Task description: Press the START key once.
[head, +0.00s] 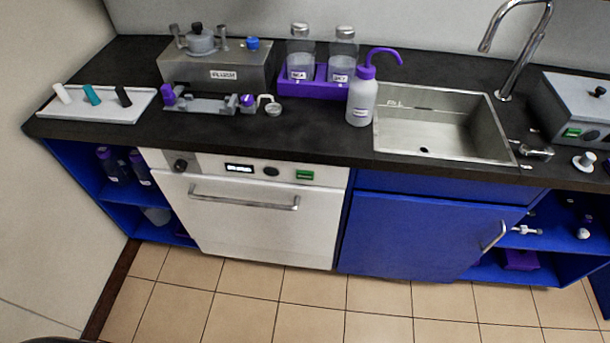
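A green key (305,174) sits at the right end of the control panel on the white front-loading appliance under the counter. Its lettering is too small to read. A second green key (572,132) is on the front of a grey lidded device (580,95) at the far right of the counter. Its lettering cannot be read either, so I cannot tell which one is marked START. Neither of my grippers shows in the head view.
The appliance panel has a dark knob (180,165), a lit display (239,168) and a round dark button (271,171). A door handle (244,203) juts out below. Bottles, a rack and a sink (440,151) occupy the counter. The tiled floor (320,300) in front is clear.

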